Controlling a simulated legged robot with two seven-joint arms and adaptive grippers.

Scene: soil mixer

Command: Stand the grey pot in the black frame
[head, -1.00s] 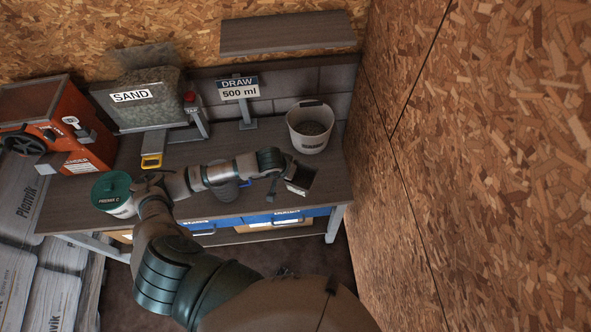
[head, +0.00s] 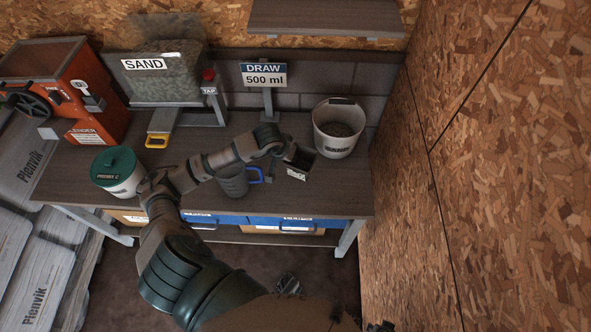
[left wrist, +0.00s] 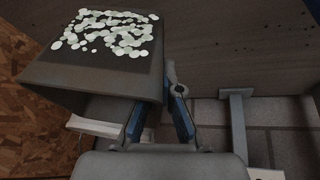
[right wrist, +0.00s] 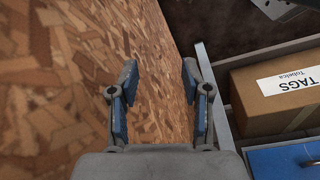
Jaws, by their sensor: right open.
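The grey pot (head: 301,158) is a small square dark pot with a pale label on its front, at the right part of the bench. In the left wrist view the pot (left wrist: 95,75) fills the upper left, with white specks over a dark surface in it. My left gripper (head: 284,152) is at the pot's left side. In the left wrist view my left gripper (left wrist: 160,104) has its blue-padded fingers at the pot's edge, shut on it, one finger partly hidden by the pot. My right gripper (right wrist: 158,82) is open and empty. I cannot make out the black frame.
A white bucket (head: 323,142) stands right of the pot. A grey jug (head: 232,183) with a blue handle is partly behind my left arm. A green-lidded tub (head: 118,187), sand bin (head: 165,88) and orange blender (head: 65,80) stand left. A chipboard wall (head: 480,170) bounds the right.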

